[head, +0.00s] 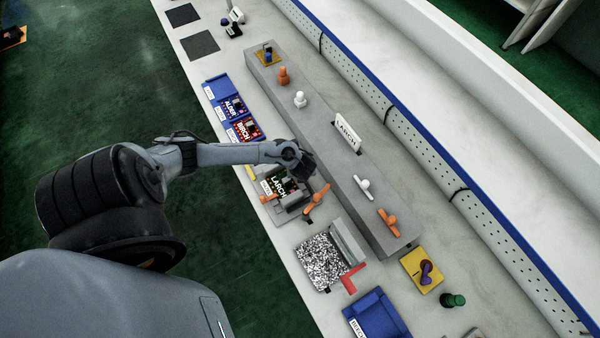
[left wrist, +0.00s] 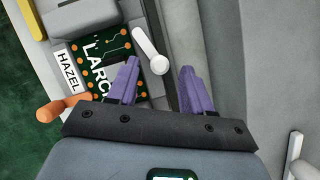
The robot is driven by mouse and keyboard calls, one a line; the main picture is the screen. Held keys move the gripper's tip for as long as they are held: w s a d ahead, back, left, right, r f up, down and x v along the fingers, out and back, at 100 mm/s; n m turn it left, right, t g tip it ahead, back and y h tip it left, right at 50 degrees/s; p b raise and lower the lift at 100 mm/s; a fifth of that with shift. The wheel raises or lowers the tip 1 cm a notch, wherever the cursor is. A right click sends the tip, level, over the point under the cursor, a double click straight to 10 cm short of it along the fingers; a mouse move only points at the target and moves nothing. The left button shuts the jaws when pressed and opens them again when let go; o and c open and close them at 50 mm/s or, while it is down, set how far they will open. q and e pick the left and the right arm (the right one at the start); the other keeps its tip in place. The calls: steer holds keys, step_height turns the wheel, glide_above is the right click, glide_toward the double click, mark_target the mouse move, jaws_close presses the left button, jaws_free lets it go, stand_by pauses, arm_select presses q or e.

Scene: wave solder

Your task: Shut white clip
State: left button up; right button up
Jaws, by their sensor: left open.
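The white clip (left wrist: 148,46) shows in the left wrist view as a lever with a round end, at the edge of the green LARCH board (left wrist: 98,58). It slants across the edge beside the board; I cannot tell how far it is shut. In the head view my arm and gripper hide it. My left gripper (head: 306,168) is over the board's far edge. In the left wrist view its purple fingers (left wrist: 158,72) are spread apart with nothing gripped, and the clip's round end lies between the tips in the picture. My right gripper is not in view.
An orange clip (head: 316,199) stands at the fixture's near right, and another orange lever (left wrist: 62,108) is at the lower left in the wrist view. A long grey block (head: 335,165) with white and orange handles runs alongside. A blue tray (head: 376,316) is at the front.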

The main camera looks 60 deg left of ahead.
arm_select(q)
steer(key=shift+b+x, duration=0.3)
steer(key=shift+x, duration=1.6)
jaws_close()
